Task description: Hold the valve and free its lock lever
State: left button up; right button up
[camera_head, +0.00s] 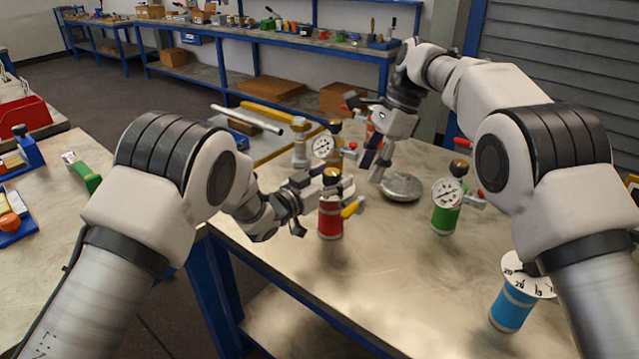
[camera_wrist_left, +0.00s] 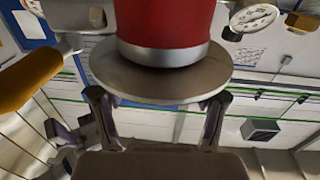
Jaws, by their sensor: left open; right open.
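A red vessel (camera_head: 330,222) stands upright on the table with a brass-coloured top (camera_head: 332,175) and a yellow lever (camera_head: 352,208) on its right. My left gripper (camera_head: 312,198) is open at this vessel's upper part, coming from the left. In the left wrist view, the open left fingers (camera_wrist_left: 158,115) lie by the grey flange (camera_wrist_left: 160,88) of the red vessel (camera_wrist_left: 165,25); I cannot tell if they touch. The yellow lever (camera_wrist_left: 28,80) also shows there. My right gripper (camera_head: 375,165) is open and empty, pointing down behind and right of the red vessel, near an orange part (camera_head: 371,128).
A green vessel with a gauge (camera_head: 446,192) and a blue vessel with a dial (camera_head: 512,308) stand to the right. A round metal disc (camera_head: 402,188) lies behind. Another gauge (camera_head: 322,147) stands behind the red vessel. The table's front middle (camera_head: 390,285) is clear.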

pick_arm(q)
grip_shut()
dwell(1.1)
